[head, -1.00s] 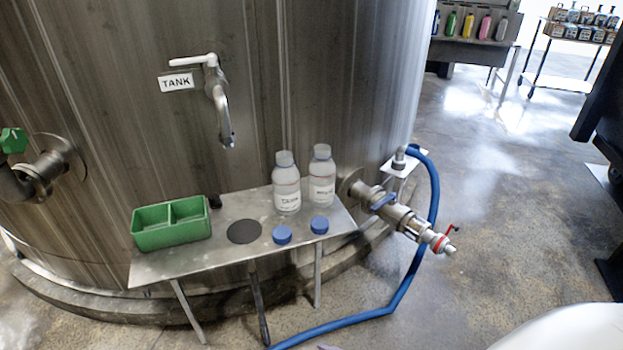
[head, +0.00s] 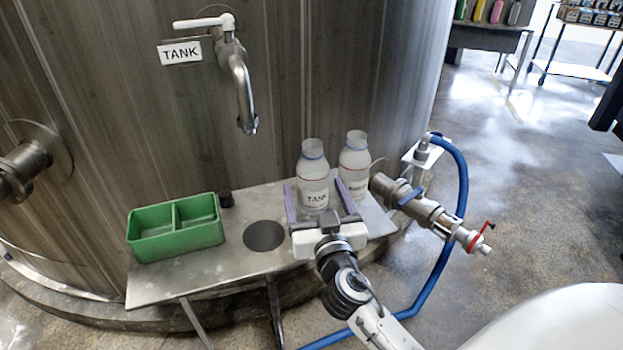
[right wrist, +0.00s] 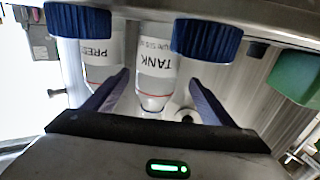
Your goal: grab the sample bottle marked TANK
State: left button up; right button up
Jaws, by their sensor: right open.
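The clear sample bottle marked TANK (head: 313,178) stands upright and open-topped on the metal shelf (head: 200,272). It also shows upside down in the right wrist view (right wrist: 152,78). A second bottle (head: 354,160) stands just right of it; its label starts "PRES" in the right wrist view (right wrist: 100,60). My right gripper (head: 316,192) is open, with one purple finger on each side of the TANK bottle. I cannot tell whether the fingers touch it. My left gripper is not in view.
Two blue caps, one (right wrist: 78,20) and another (right wrist: 208,38), show close to the fingers in the wrist view; my gripper hides them in the head view. A green two-part tray (head: 175,240) and a dark round pad (head: 263,236) are left. A tap (head: 240,85) hangs above.

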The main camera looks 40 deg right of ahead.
jog(key=p+x, duration=0.1)
jog(key=x, duration=0.4)
jog(key=shift+d, duration=0.25)
jog(key=c, duration=1.2)
jog(key=shift+o, duration=0.2)
jog(key=shift+r, duration=0.1)
